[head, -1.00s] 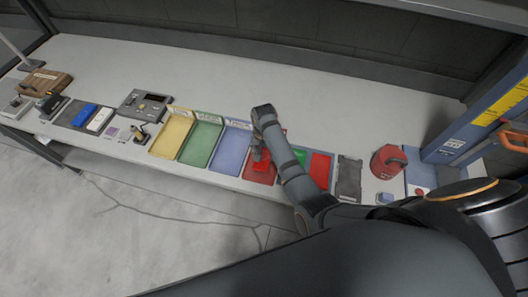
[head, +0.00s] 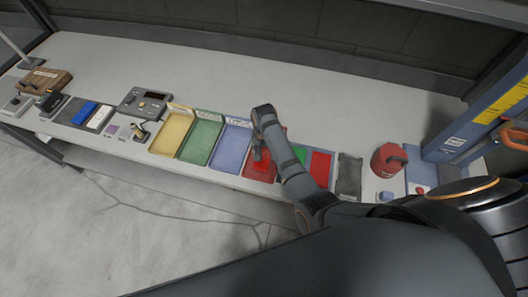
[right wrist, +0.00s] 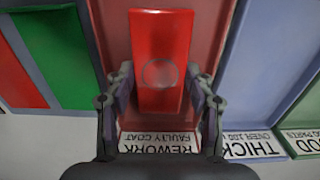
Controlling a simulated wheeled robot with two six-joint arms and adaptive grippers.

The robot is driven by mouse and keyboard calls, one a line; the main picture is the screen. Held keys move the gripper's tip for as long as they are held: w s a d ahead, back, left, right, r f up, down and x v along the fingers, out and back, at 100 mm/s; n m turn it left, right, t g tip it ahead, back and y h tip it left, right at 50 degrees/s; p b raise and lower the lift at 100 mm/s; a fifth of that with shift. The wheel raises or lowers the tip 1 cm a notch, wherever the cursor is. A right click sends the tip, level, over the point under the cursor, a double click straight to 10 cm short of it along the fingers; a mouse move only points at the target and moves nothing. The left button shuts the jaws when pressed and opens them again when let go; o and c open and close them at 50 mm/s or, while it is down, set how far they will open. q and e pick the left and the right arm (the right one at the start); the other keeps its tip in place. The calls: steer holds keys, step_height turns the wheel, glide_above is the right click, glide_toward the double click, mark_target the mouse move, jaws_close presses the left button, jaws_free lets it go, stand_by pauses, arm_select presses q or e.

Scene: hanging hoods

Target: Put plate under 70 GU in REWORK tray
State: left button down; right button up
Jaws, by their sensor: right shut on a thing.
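My right gripper (head: 262,156) is over the red REWORK tray (head: 256,179), with its fingers pointing down. In the right wrist view the gripper (right wrist: 160,73) is shut on a red plate (right wrist: 160,40), one finger at each side. The plate lies within the outline of the REWORK tray (right wrist: 115,35), whose label reads "REWORK FAULTY COAT". I cannot tell whether the plate touches the tray floor. In the head view my arm hides part of the tray and most of the plate. My left gripper is not in view.
A blue tray (head: 231,150), green tray (head: 201,145) and yellow tray (head: 171,137) stand left of the REWORK tray. A green plate (head: 299,153) and another red plate (head: 320,167) lie to its right. Beyond stands a red container (head: 387,162). The bench behind is clear.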

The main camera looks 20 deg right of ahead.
steer(key=o, duration=1.4)
steer(key=shift+c, duration=0.2)
step_height(320, 180, up, 8)
steer(key=shift+f, duration=0.25)
